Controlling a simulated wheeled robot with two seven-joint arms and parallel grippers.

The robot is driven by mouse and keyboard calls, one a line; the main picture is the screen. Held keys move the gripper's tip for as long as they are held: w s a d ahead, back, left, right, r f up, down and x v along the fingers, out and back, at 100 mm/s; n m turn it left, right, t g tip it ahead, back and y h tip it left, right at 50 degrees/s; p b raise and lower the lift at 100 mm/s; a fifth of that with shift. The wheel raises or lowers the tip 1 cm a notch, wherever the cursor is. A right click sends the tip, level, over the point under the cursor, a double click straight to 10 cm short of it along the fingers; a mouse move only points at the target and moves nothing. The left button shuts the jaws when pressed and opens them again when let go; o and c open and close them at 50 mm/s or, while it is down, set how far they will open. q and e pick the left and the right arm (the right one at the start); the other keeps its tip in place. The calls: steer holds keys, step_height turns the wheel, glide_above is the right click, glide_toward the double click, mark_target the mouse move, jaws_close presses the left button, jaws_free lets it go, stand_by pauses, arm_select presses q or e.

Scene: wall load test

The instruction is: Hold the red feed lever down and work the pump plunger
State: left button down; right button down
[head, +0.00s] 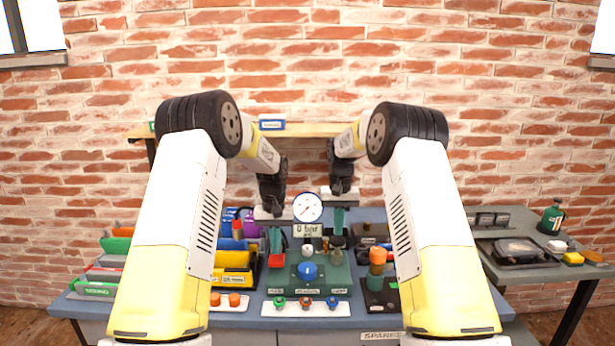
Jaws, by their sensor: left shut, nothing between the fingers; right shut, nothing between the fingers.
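The red feed lever (277,261) shows as a red pad at the left of the green pump unit (330,284). My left gripper (275,249) is shut and empty, pointing down with its teal fingertips right at the red pad; I cannot tell whether they touch it. My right gripper (339,232) is shut and empty, pointing down over the right rear of the pump unit. A knob-like top (338,242), perhaps the plunger, shows just below its fingertips; contact is unclear. The round white gauge (307,207) stands between the grippers, above a sign reading 0 bar.
A blue knob (308,271) sits at the pump's front centre. A white strip with several small knobs (306,307) lies before it. Yellow bins (233,277) stand left, an orange-topped bottle (377,257) right. A shelf and brick wall are behind.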

mark_target(277, 257)
arm_select(q)
steer(key=shift+f, duration=0.4)
steer(key=shift+f, duration=1.3)
steer(key=shift+r, duration=0.1)
arm_select(e)
steer(key=shift+f, duration=2.4)
steer(key=shift+r, duration=2.4)
steer(key=shift+f, duration=0.15)
